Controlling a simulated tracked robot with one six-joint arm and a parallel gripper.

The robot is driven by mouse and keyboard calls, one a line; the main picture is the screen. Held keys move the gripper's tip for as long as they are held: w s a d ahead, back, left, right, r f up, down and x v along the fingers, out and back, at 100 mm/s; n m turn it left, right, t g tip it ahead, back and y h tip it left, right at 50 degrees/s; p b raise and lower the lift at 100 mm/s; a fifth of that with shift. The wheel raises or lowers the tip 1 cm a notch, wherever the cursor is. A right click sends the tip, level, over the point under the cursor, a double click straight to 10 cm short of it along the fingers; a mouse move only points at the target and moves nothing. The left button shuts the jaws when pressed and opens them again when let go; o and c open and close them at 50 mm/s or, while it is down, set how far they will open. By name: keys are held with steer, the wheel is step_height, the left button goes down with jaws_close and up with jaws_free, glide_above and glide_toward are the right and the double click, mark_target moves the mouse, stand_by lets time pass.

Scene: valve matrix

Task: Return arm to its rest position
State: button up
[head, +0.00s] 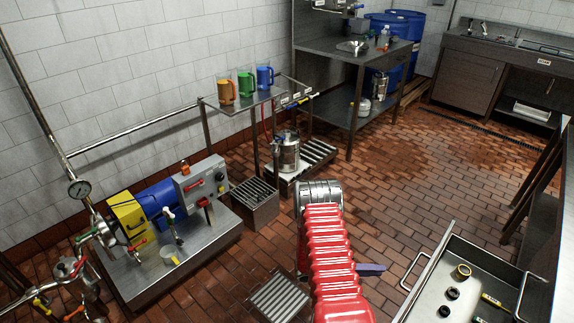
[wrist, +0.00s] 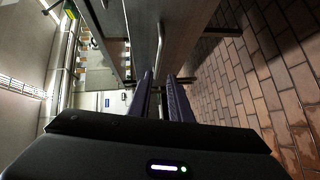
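My gripper (wrist: 159,75) shows in the wrist view as two dark purple-blue fingers, apart with an empty gap between them. In the head view my red-sleeved arm rises from the bottom centre over the brick floor. A purple-blue finger (head: 372,268) sticks out to the right of the sleeve; the rest of the gripper is hidden behind it. The gripper holds nothing that I can see. The wrist view is turned on its side, with a grey panel and a bar handle (wrist: 159,42) beyond the fingers.
A pump skid (head: 180,255) stands at left, and a shelf with three coloured jugs (head: 246,86) behind. A metal tray (head: 430,285) with fittings is close to my arm at lower right. Steel benches (head: 352,62) stand at the back. The brick floor (head: 420,165) between is open.

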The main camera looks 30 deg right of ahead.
steer(key=w+a+f+m+t+y, duration=0.2)
steer(key=w+a+f+t+y, duration=0.45)
steer(key=w+f, duration=0.4)
steer(key=w+a+r+n+t+y, duration=0.1)
steer(key=w+a+r+t+y, duration=0.1)
steer(key=w+a+r+y, duration=0.45)
steer(key=w+a+r+n+t+y, duration=0.1)
steer(key=w+a+r+t, duration=0.15)
steer(key=a+r, duration=0.7)
steer(key=s+a+r+n+g+y, duration=0.1)
steer(key=s+a+r, duration=0.2)
steer(key=a+r, duration=0.45)
steer(key=s+a+r+n+g+y, duration=0.1)
steer(key=s+a+r, duration=0.4)
steer(key=r, duration=0.4)
steer(key=s+a+r+n+t, duration=0.2)
steer(key=s+a+r, duration=0.2)
steer(key=s+r, duration=0.4)
steer(key=s+a+r+n+t+h, duration=0.1)
steer(key=s+r, duration=0.6)
steer(key=r, duration=0.8)
steer(key=a+n+t, duration=0.1)
steer(key=a+n, duration=0.1)
steer(key=shift+s+a+r, duration=0.2)
steer(key=shift+s+a, duration=0.15)
